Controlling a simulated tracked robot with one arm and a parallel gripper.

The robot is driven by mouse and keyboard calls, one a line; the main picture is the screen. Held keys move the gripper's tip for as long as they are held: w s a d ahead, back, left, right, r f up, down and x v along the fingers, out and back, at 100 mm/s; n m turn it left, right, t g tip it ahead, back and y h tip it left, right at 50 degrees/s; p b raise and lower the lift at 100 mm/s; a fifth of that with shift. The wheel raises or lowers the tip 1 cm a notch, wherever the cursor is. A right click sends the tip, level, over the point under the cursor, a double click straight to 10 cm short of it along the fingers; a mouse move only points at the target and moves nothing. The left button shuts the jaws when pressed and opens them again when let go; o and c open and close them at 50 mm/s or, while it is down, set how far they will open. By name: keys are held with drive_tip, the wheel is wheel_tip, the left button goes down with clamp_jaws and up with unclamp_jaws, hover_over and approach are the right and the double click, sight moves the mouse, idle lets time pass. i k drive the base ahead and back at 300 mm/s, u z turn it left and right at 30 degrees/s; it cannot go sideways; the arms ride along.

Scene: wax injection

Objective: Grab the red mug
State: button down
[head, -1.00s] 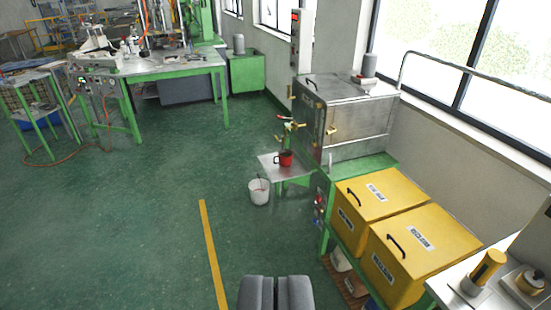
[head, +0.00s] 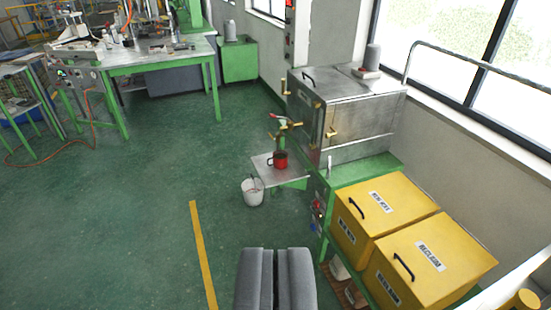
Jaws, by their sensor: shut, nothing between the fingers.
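The red mug (head: 280,160) stands upright on a small grey metal shelf (head: 264,172) in front of the steel wax machine, below its brass taps. Its inside looks dark. My gripper (head: 275,252) is at the bottom middle of the head view, with its two grey fingers together and nothing between them. The mug is well ahead of the gripper, almost straight above it in the picture, with open floor between them.
The steel machine (head: 360,110) and yellow boxes (head: 430,250) on a green bench fill the right. A green-framed table (head: 150,65) is far left. Green floor (head: 120,220) with a yellow line (head: 203,250) is clear.

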sight(280, 157)
drive_tip(key=u, duration=0.4)
drive_tip(key=i, duration=1.5)
drive_tip(key=u, duration=0.2)
drive_tip(key=i, duration=1.3)
drive_tip(key=z, duration=0.7)
drive_tip(key=i, duration=0.6)
drive_tip(key=z, duration=0.4)
